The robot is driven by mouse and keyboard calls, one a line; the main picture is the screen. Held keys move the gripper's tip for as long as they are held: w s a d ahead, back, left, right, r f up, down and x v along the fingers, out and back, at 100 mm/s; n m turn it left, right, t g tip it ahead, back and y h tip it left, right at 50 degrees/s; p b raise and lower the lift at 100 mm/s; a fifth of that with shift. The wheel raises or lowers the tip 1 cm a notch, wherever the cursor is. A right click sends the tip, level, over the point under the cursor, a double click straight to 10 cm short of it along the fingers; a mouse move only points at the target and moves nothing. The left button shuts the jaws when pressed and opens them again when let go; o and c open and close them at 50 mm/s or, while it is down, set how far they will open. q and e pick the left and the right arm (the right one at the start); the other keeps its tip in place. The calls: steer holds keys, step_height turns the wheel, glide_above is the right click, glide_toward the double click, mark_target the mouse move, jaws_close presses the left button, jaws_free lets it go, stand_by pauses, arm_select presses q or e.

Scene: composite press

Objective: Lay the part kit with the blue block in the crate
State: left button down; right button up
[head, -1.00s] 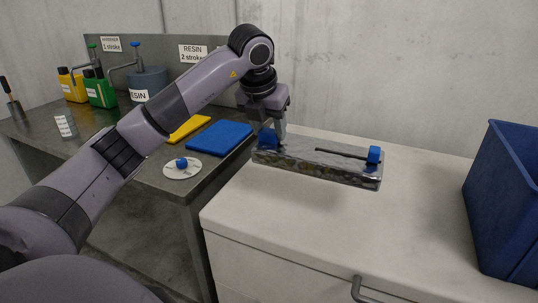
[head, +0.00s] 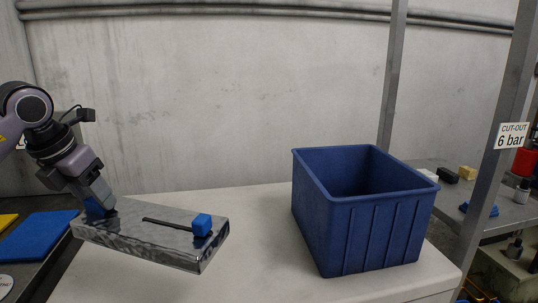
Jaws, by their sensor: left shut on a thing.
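The part kit (head: 165,243) is a long, flat, shiny silver pack on the left of the head view. A blue block (head: 202,225) stands near its right end, at the end of a thin dark slot or rod. My left gripper (head: 97,205) is shut on a blue piece at the kit's left end. The kit looks slightly tilted and seems to be off the white worktop, but the gap is hard to judge. The blue crate (head: 375,229) stands upright on the worktop to the right, open at the top. Its floor is hidden. My right gripper is out of view.
The white worktop (head: 262,225) is clear between kit and crate. A metal post (head: 490,150) with a "6 bar" sign stands right of the crate. A grey shelf with small parts lies behind it. A blue sheet (head: 38,236) lies at the far left.

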mark_target(114, 213)
arm_select(q)
steer(key=d+f+m+h, duration=0.1)
steer(key=m, duration=0.1)
steer(key=d+f+m+g, duration=0.1)
steer(key=m, duration=0.1)
steer(key=s+d+f+m+h+p, duration=0.1)
steer(key=d+m, duration=0.1)
steer(key=m, duration=0.1)
steer(key=shift+f+h, duration=0.1)
steer(key=shift+h, duration=0.2)
steer(key=d+f+m+g, duration=0.1)
steer(key=m, duration=0.2)
steer(key=s+d+f+m+g, duration=0.1)
steer(key=m, duration=0.1)
steer(key=s+d+f+m+g+h+p, duration=0.1)
steer(key=m, duration=0.2)
steer(key=shift+d+f+m, duration=0.3)
steer(key=shift+d, duration=0.05)
steer(key=s+d+f+m+g+y+p, duration=0.2)
steer(key=s+d+f+m+g+y, duration=0.2)
steer(key=m, duration=1.3)
steer(key=shift+s+d+f+m+g+y, duration=0.4)
steer(key=shift+s+d+f, duration=0.5)
steer(key=shift+s+f, duration=0.95)
steer(key=shift+s+r, duration=0.15)
steer(key=shift+s, duration=0.05)
